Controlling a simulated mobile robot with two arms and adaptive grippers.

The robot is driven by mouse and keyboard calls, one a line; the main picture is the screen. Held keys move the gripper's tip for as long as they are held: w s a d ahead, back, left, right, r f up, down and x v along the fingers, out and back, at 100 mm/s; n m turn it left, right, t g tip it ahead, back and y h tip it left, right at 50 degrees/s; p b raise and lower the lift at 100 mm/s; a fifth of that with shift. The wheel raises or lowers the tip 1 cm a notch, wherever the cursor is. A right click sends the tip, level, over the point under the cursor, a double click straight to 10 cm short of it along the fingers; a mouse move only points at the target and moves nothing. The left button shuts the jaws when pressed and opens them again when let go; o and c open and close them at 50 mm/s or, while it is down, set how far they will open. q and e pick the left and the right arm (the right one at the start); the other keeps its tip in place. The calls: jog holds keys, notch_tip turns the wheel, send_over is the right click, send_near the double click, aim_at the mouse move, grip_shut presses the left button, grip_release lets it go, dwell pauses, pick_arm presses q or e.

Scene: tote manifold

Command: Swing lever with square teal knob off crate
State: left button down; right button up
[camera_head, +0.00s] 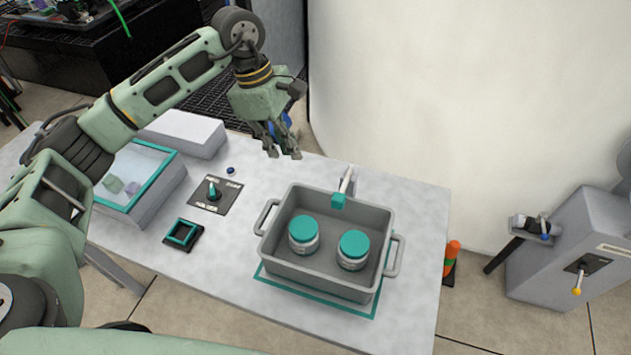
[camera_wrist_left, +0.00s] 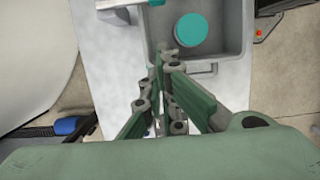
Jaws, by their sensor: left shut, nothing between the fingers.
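The lever (camera_head: 347,180) stands at the back edge of the table, behind the grey crate (camera_head: 387,225). Its square teal knob (camera_head: 338,201) sits over the crate's back rim; I cannot tell whether it touches. Part of the lever (camera_wrist_left: 115,4) and a sliver of teal show at the top of the left wrist view. Two jars with teal lids (camera_head: 303,229) (camera_head: 354,243) stand in the crate. My left gripper (camera_head: 284,153) is shut and empty, above the table's back edge, left of the lever and apart from it. My right gripper is not in view.
The crate stands on a teal-outlined area of the table (camera_head: 420,210). To its left are a teal square frame (camera_head: 183,233), a dial plate (camera_head: 214,195) and a teal-edged case (camera_head: 140,180). A white curved wall (camera_head: 450,90) rises behind. A grey cabinet (camera_head: 570,245) stands at right.

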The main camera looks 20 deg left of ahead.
pick_arm(q)
jog(key=d+f+p, duration=0.5)
jog(key=d+f, duration=0.1)
jog(key=f, duration=0.4)
jog(key=shift+d, duration=0.15)
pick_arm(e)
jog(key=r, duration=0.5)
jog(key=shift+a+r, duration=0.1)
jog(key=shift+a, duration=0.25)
pick_arm(q)
jog(key=shift+s, duration=0.1)
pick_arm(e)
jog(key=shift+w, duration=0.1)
